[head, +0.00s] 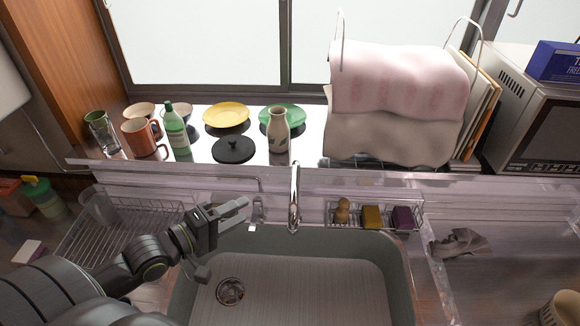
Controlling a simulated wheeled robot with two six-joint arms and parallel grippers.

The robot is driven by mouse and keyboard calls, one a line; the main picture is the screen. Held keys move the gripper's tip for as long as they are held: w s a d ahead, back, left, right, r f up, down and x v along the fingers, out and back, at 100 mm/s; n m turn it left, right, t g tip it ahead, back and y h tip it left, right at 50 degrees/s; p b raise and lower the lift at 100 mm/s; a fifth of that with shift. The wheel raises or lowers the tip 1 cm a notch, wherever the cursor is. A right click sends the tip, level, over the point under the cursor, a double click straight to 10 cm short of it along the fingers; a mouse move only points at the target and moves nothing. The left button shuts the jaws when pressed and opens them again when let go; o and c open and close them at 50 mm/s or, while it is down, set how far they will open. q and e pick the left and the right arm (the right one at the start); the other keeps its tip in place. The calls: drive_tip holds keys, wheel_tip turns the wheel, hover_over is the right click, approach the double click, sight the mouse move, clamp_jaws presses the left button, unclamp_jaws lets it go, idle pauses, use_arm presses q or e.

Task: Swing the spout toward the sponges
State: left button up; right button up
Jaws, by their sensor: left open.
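The chrome spout (294,196) stands at the back rim of the sink, pointing toward the front over the basin. A yellow sponge (372,217) and a purple sponge (403,219) sit in a wire rack (357,229) to the right of the spout. My left gripper (244,215) is open and empty over the back left of the sink, to the left of the spout and apart from it. My right gripper is not in view.
The sink basin (310,265) is empty, with a drain (230,291) at left. A brown object (342,211) sits in the rack. A wire dish rack (110,230) stands left. A vase (278,130), bottle (176,130) and plates line the ledge behind. A grey cloth (462,243) lies right.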

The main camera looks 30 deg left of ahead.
use_arm(q)
drive_tip(key=b, duration=0.2)
approach(292, 183)
drive_tip(key=f+x, duration=0.1)
drive_tip(key=x, duration=0.9)
drive_tip(key=shift+w+r+p, duration=0.1)
drive_tip(key=shift+r+p, duration=0.05)
drive_tip(key=shift+p, duration=0.2)
drive_tip(key=shift+w, duration=0.3)
drive_tip(key=shift+w+d, duration=0.15)
drive_tip(key=shift+w, duration=0.05)
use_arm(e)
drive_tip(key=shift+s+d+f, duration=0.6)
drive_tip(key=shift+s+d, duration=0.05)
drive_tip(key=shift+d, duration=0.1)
use_arm(q)
clamp_jaws()
